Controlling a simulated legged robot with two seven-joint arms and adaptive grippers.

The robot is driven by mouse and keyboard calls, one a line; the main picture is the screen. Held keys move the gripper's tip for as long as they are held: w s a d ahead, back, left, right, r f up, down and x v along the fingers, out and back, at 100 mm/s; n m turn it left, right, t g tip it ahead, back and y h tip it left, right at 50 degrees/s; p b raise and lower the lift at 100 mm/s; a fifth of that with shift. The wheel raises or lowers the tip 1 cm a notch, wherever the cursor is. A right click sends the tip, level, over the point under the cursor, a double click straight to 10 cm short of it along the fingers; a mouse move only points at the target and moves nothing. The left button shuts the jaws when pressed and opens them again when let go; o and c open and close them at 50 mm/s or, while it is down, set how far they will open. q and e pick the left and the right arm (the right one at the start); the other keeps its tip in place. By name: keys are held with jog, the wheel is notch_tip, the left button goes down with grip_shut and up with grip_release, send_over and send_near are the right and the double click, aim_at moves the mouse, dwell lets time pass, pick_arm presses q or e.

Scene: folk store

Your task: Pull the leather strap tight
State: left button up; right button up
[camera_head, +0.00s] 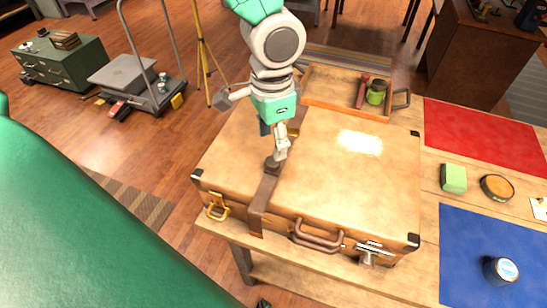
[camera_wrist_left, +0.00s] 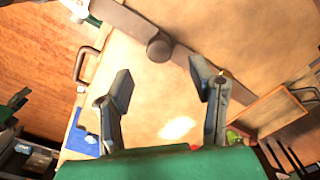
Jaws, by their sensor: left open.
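A tan suitcase (camera_head: 345,185) lies closed on a wooden table. A brown leather strap (camera_head: 259,205) runs across its left part and over the front edge; it also crosses the upper part of the left wrist view (camera_wrist_left: 125,20). A dark round knob (camera_wrist_left: 160,48) sits on the strap. My left gripper (camera_head: 250,132) is over the suitcase, its fingers spread and empty. In the left wrist view the knob lies beyond the open fingers (camera_wrist_left: 161,82), outside the gap between them. Part of the strap is hidden behind the gripper in the head view. My right gripper is not in view.
A wooden tray (camera_head: 325,90) with a green jar (camera_head: 376,92) stands behind the suitcase. To the right are a red mat (camera_head: 480,132), a green block (camera_head: 453,178), a round tin (camera_head: 497,187) and a blue mat (camera_head: 480,235) with a small jar (camera_head: 500,270).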

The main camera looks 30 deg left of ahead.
aim_at(273, 161)
pick_arm(q)
notch_tip(273, 161, down, 5)
jog(key=shift+w+f, duration=0.1)
jog(key=shift+d+f, duration=0.1)
jog(key=shift+f, duration=0.6)
